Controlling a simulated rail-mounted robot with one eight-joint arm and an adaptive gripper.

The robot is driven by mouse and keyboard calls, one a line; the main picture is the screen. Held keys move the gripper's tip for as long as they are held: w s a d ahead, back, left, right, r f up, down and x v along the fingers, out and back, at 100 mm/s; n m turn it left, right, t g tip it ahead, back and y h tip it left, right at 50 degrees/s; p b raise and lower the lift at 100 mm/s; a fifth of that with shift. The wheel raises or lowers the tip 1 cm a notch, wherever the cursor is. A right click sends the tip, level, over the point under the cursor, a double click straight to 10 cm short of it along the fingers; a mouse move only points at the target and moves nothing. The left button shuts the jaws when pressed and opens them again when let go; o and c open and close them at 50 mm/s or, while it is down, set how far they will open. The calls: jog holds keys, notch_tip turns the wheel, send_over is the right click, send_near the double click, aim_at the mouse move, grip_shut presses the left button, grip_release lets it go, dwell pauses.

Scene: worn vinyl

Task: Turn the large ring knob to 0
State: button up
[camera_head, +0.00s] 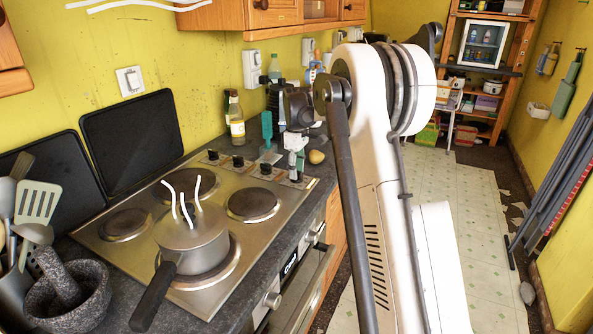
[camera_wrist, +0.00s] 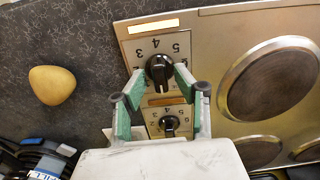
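A black knob (camera_wrist: 160,68) sits on a metal plate with the digits 5, 4, 3 and 2 beside it. It is the end knob of the row, and I cannot tell whether it belongs to the large ring or exactly where it points. My gripper (camera_wrist: 160,81) has green-padded fingers apart, one on each side of this knob. The right pad is very close to it; contact is unclear. A second numbered knob (camera_wrist: 170,123) shows farther back between the fingers. In the head view my gripper (camera_head: 296,150) is over the row's right end.
A pan (camera_head: 192,242) with its handle toward the front stands on the front ring. More knobs (camera_head: 238,161) line the hob's far edge. A round yellowish-brown object (camera_head: 316,156) lies beside the hob. Bottles (camera_head: 236,120) stand by the wall.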

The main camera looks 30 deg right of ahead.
notch_tip(320, 180, up, 12)
dwell(0.8)
dwell(0.5)
jog(key=s+a+r+m+t, duration=0.2)
jog(key=s+a+r, duration=0.1)
jog(key=s+a, duration=0.55)
jog(key=s+a+r+m+t, duration=0.2)
jog(key=s+a+r, duration=0.3)
jog(key=s, duration=0.7)
jog(key=s+a+f+m+t, duration=0.1)
jog(key=s+a+f, duration=0.2)
jog(key=s, duration=0.3)
jog(key=s+a+f+m+t, duration=0.1)
jog(key=s+a+f, duration=0.1)
jog(key=s+f, duration=0.3)
jog(key=s+a+f+m+t, duration=0.1)
jog(key=s+a+f, duration=0.2)
jog(key=s, duration=0.6)
jog(key=shift+a+f, duration=0.3)
jog(key=shift+f, duration=0.25)
